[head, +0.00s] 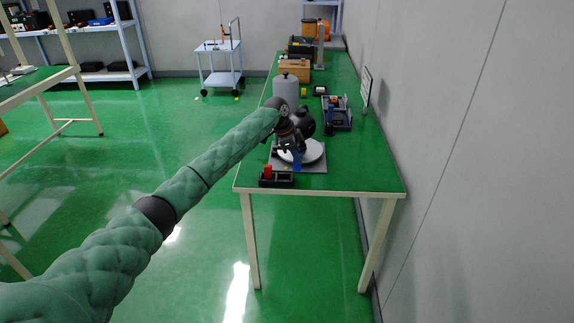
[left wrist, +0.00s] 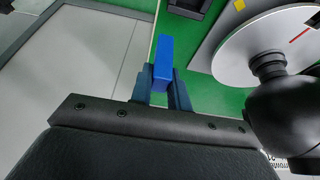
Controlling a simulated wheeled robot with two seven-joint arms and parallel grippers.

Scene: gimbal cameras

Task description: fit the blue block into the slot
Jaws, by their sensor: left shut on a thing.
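The blue block (head: 297,162) is between the fingers of my left gripper (head: 292,148), over the near part of the table. In the left wrist view the blue block (left wrist: 163,62) sticks out beyond the fingertips of the left gripper (left wrist: 166,86), which is shut on it. A white disc (head: 315,152) on a grey base plate (head: 316,169) lies beside and partly behind the gripper. In the left wrist view the disc (left wrist: 238,52) carries a red line. I cannot make out the slot. My right gripper is not in view.
A small black tray (head: 283,181) with a red block (head: 268,171) sits at the table's front left. A wall runs along the table's right side. A green strip near the front edge is clear.

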